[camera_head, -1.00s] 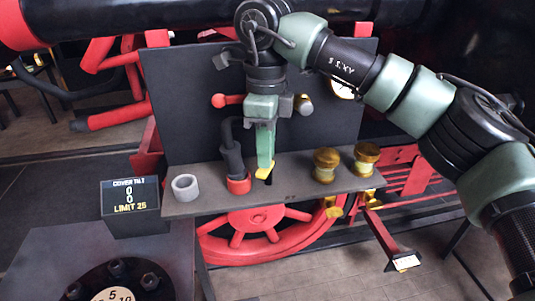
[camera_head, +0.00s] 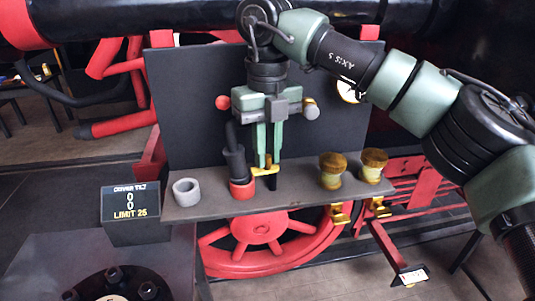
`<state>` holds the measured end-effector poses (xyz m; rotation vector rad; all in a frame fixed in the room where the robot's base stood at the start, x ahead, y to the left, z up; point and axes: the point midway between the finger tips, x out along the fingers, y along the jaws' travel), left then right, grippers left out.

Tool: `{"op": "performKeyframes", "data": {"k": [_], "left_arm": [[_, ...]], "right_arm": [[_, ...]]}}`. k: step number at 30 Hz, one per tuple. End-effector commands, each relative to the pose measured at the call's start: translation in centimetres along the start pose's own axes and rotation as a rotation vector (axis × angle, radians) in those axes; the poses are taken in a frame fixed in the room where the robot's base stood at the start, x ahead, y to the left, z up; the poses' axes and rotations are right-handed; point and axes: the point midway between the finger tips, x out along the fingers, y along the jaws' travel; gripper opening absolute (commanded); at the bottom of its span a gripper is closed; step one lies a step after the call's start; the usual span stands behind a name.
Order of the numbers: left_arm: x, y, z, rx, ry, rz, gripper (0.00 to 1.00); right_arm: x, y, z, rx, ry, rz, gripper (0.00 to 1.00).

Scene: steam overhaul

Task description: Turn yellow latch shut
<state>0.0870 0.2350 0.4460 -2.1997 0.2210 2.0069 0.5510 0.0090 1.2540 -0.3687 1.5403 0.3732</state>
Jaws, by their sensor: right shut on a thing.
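The yellow latch (camera_head: 267,171) is a small bar on the grey shelf, just right of a red-collared black pipe (camera_head: 236,160). My right gripper (camera_head: 268,163) points straight down from above. Its two green fingers reach down to the latch and are shut on it, with a narrow gap showing between them higher up. A dark post shows below the latch. The fingers hide part of the latch. My left gripper is not in view.
A grey ring (camera_head: 186,192) stands on the shelf (camera_head: 215,204) at left. Two brass knobs (camera_head: 331,170) (camera_head: 373,165) stand at right. A dark panel (camera_head: 190,110) rises behind. A sign (camera_head: 131,202) reading "LIMIT 25" is at lower left.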

Motion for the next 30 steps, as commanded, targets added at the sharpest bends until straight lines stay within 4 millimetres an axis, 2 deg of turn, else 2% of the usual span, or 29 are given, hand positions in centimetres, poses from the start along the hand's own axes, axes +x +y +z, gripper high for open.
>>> {"op": "performKeyframes", "data": {"k": [10, 25, 26, 27, 28, 30], "left_arm": [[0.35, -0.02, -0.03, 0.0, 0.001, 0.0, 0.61], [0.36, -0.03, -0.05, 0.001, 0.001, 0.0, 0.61], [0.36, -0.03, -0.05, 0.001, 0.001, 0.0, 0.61], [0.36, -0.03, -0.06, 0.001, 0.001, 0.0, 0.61], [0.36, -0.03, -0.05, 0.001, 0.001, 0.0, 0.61], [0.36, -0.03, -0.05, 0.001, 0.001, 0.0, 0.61]], "right_arm": [[-0.08, -0.04, 0.18, 0.122, -0.003, 0.0, 0.0], [-0.13, -0.05, 0.21, 0.139, -0.004, 0.0, 0.0], [-0.13, -0.05, 0.21, 0.139, -0.004, 0.0, 0.21], [-0.13, -0.05, 0.21, 0.139, -0.004, 0.001, 0.33], [-0.13, -0.05, 0.2, 0.139, -0.004, 0.001, 0.38], [-0.1, -0.05, 0.2, 0.138, -0.003, 0.0, 0.38]]}}
